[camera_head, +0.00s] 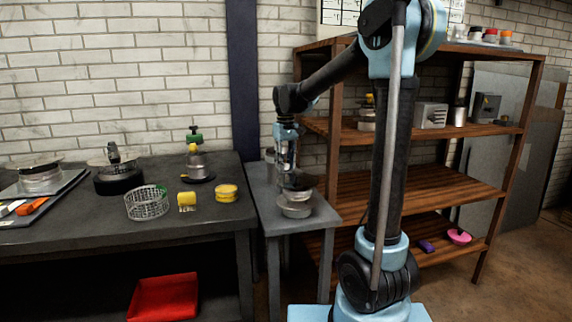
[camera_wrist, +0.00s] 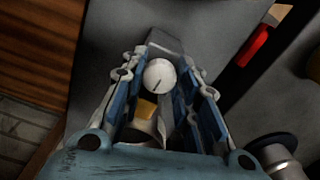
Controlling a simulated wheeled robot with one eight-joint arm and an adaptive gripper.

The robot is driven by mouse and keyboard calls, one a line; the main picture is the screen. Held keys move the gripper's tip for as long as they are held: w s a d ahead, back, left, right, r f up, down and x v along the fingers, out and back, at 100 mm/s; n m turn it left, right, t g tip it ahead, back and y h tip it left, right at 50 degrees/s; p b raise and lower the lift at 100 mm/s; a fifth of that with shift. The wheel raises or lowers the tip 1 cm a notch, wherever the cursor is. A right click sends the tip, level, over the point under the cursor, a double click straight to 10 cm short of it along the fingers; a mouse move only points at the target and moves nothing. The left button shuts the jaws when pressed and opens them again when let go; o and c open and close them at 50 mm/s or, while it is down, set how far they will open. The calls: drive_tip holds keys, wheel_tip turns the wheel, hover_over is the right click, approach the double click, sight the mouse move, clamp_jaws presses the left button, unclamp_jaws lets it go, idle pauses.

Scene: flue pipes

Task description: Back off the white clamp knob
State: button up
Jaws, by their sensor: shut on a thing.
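The white clamp knob (camera_wrist: 160,74) is round with a short dark mark on its face. It sits between the two fingers of my gripper (camera_wrist: 163,84) in the wrist view, and the gripper is shut on it. A tan piece (camera_wrist: 145,109) shows just below the knob, and a grey block-like part (camera_wrist: 165,42) lies just beyond it. In the head view my gripper (camera_head: 290,178) points down over round metal pipe parts (camera_head: 296,208) on a small grey table (camera_head: 265,200). The knob cannot be made out in the head view.
A dark workbench (camera_head: 90,235) at left holds a wire basket (camera_head: 147,203), a yellow block (camera_head: 187,201), a yellow round tin (camera_head: 227,193) and a green-topped device (camera_head: 195,160). A red bin (camera_head: 165,297) is below. A wooden shelf (camera_head: 440,188) stands behind my arm at right.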

sight(286, 163)
drive_tip(key=shift+w+d, duration=0.1)
idle(0.4)
drive_tip(key=o, duration=1.1)
drive_tip(key=shift+c, duration=0.2)
wheel_tip(286, 163, up, 12)
